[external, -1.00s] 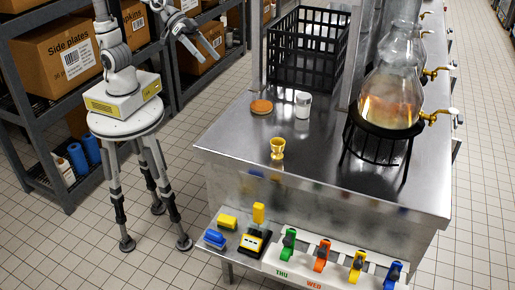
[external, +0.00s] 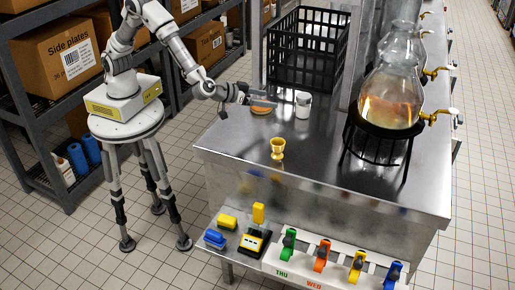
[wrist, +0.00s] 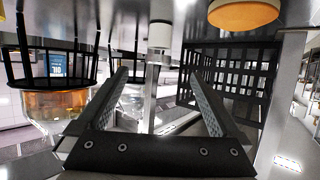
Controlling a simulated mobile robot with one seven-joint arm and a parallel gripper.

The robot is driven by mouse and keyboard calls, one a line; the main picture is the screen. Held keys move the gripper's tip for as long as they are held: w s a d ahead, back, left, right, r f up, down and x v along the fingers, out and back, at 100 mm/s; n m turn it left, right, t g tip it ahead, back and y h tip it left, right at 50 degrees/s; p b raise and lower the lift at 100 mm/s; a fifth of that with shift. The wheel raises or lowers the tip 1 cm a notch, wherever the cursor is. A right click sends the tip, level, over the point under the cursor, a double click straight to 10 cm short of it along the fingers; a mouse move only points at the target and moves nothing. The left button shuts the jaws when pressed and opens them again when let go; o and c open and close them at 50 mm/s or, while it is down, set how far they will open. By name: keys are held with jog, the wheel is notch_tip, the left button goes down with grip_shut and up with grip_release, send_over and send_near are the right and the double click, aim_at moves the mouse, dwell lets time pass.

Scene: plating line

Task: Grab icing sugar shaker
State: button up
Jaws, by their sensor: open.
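The icing sugar shaker (external: 303,105) is a small white-and-clear cylinder standing upright on the steel counter. My gripper (external: 272,100) is open and empty, level with the counter's left part, its fingers pointing right toward the shaker. A gap shows between the fingertips and the shaker. The wrist view is upside down; there the shaker (wrist: 160,38) appears at top centre, lined up with the space between my open fingers (wrist: 158,77) and beyond their tips.
A round orange-brown disc (external: 260,110) lies by my fingers. A gold cup (external: 277,148) stands nearer the front edge. A black crate (external: 300,70) is behind, and a glass vessel on a black stand (external: 378,126) is to the right.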

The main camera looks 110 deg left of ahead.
aim_at(303, 103)
jog(key=b+x, duration=0.1)
jog(key=x, duration=1)
jog(key=shift+a, duration=0.15)
jog(key=shift+x, duration=3)
jog(key=shift+w+r, duration=0.15)
jog(key=shift+r, duration=0.15)
jog(key=c, duration=1.5)
